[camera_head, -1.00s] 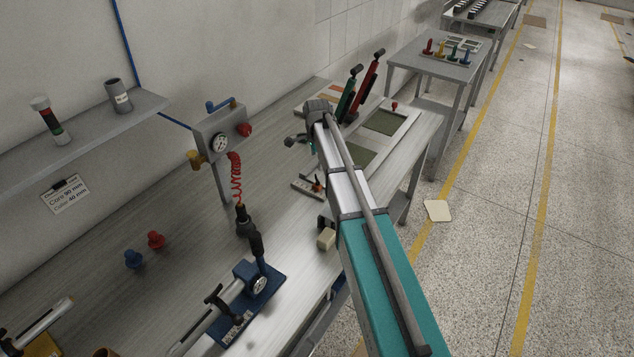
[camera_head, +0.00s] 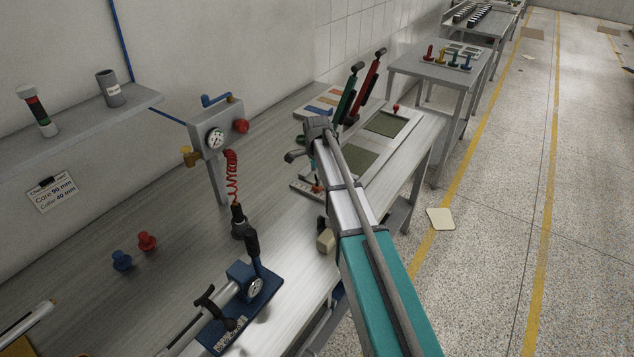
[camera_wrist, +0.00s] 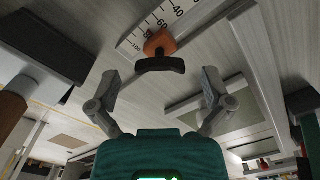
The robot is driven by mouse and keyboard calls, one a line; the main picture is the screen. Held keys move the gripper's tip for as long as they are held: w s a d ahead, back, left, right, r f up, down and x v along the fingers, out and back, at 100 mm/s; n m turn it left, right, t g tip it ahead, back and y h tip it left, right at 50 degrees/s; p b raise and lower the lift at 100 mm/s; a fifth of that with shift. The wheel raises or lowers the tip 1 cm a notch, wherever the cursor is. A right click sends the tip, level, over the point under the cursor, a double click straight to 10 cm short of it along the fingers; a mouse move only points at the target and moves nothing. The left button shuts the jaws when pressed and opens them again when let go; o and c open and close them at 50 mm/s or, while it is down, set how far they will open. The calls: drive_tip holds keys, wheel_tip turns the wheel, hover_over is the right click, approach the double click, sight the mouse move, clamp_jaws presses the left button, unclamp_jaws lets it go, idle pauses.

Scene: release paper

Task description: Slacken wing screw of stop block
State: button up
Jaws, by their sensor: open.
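In the wrist view the orange stop block (camera_wrist: 159,41) sits on a pale scale rail (camera_wrist: 151,28) with printed numbers. A dark bar-shaped wing screw (camera_wrist: 160,65) shows at the block's near side. My gripper (camera_wrist: 161,80) is open, its two fingers apart to the left and right of the wing screw and short of it in the picture. Nothing is between the fingers. In the head view the rail (camera_head: 302,188) lies on the bench below my gripper (camera_head: 293,156); the block is small there and partly hidden by my arm.
Green and red levers (camera_head: 345,103) stand just behind my arm, beside dark green panels (camera_head: 387,123). A gauge post (camera_head: 215,139) with a red coiled hose stands to the left. A blue fixture (camera_head: 245,312) and a beige block (camera_head: 326,240) are nearer on the bench.

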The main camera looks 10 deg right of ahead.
drive_tip(key=shift+f, duration=0.35)
drive_tip(key=c, duration=1.1)
drive_tip(key=shift+c, duration=0.2)
